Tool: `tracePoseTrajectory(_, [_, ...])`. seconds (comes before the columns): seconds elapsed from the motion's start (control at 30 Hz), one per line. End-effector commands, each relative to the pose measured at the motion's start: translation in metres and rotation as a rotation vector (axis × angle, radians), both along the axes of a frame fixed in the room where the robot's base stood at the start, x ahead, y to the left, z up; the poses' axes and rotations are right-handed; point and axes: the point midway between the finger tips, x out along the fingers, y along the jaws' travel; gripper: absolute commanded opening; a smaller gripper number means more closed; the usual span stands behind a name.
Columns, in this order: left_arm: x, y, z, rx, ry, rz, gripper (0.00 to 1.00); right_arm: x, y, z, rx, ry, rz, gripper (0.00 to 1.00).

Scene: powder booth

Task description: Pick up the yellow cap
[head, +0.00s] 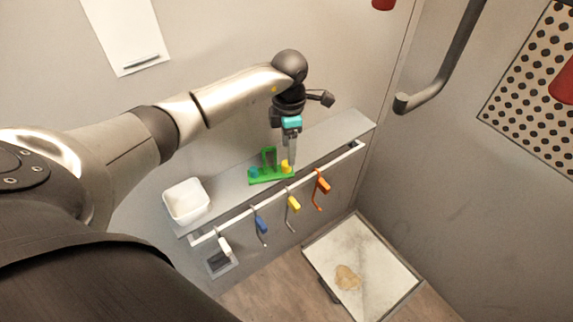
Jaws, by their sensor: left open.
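The yellow cap (286,165) is small and sits at the right end of a green holder (270,178) on the grey shelf. My left gripper (291,161) points down right at the yellow cap, with its fingers partly in front of it. The gripper is open; whether the fingers touch the cap or stand around it cannot be told. A small blue-teal piece (254,172) sits at the left end of the green holder. My right gripper is not in view.
A white bin (186,200) stands at the shelf's left end. Along the shelf's front runs a rail (330,170) with hanging blue (261,224), yellow (293,204), orange (321,186) and white (225,246) hooked items. The shelf (345,128) is clear on the right. A framed floor panel (375,255) lies below.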

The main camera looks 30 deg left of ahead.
Motion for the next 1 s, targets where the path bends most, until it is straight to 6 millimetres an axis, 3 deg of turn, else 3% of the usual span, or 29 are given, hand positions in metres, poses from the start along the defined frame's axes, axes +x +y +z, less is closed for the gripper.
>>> tracePoseTrajectory(0.3, [-0.002, 0.000, -0.044, -0.003, 0.003, 0.000, 0.66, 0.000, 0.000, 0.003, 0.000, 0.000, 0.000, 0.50])
tracePoseTrajectory(0.6, [-0.001, 0.001, -0.049, -0.001, 0.001, 0.000, 0.66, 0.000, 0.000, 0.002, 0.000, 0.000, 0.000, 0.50])
tracePoseTrajectory(1.0, [-0.001, 0.001, -0.049, -0.001, 0.001, 0.000, 0.22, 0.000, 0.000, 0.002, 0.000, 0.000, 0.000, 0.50])
